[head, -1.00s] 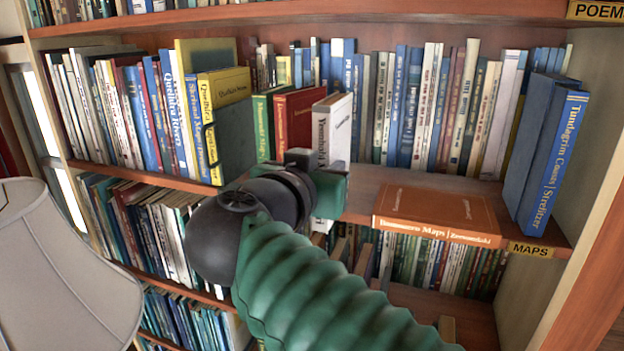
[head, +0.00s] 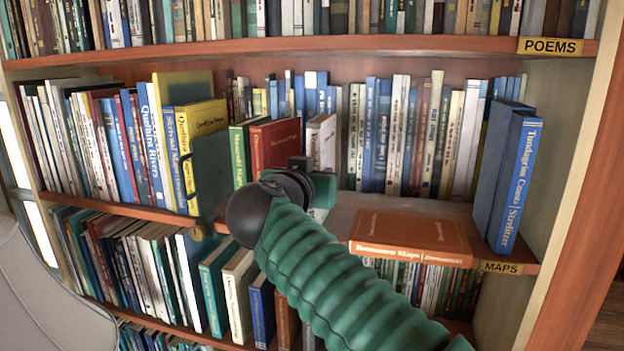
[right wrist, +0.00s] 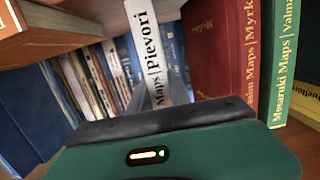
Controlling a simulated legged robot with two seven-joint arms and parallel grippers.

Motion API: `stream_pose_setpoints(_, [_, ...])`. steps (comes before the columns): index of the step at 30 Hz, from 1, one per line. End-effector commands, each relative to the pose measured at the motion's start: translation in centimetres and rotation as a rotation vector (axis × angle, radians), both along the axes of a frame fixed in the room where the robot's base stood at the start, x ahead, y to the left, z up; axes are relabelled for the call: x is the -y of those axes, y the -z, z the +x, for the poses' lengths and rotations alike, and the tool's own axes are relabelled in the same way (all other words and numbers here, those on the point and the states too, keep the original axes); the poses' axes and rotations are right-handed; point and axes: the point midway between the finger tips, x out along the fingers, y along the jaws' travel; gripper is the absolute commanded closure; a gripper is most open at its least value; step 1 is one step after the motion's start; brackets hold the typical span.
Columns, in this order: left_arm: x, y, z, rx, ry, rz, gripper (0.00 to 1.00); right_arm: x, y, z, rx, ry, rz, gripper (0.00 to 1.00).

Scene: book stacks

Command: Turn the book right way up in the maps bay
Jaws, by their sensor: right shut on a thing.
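A white book (head: 321,143) stands upright on the maps shelf, beside a red book (head: 275,146) and a green book (head: 241,153). My right gripper (head: 318,180) is shut on the white book's spine and hides its middle part. In the right wrist view, which is upside down, the white spine (right wrist: 148,50) shows "Maps | Pievori" coming out from behind my gripper (right wrist: 165,120). Its lettering runs the same way as on the red and green spines. The fingertips are mostly hidden. My left gripper is not in view.
An orange book (head: 410,232) lies flat on the shelf to the right, above the MAPS label (head: 501,268). Two tall blue books (head: 518,185) stand at the right end. A row of books (head: 420,130) stands behind.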

Motion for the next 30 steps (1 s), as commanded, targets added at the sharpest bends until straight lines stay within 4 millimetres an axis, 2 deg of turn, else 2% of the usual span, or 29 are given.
stream_pose_setpoints(21, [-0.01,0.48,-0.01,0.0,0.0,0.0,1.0,0.26,0.74,0.01,0.003,0.0,0.001,1.0])
stream_pose_setpoints(22, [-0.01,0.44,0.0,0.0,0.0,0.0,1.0,0.26,0.69,0.01,0.003,0.0,0.001,0.74])
stream_pose_setpoints(27, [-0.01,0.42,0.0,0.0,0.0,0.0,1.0,0.06,0.74,0.08,0.001,0.0,0.001,0.52])
stream_pose_setpoints(30, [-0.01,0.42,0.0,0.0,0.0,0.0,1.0,-0.05,0.8,0.13,0.0,-0.001,0.0,0.51])
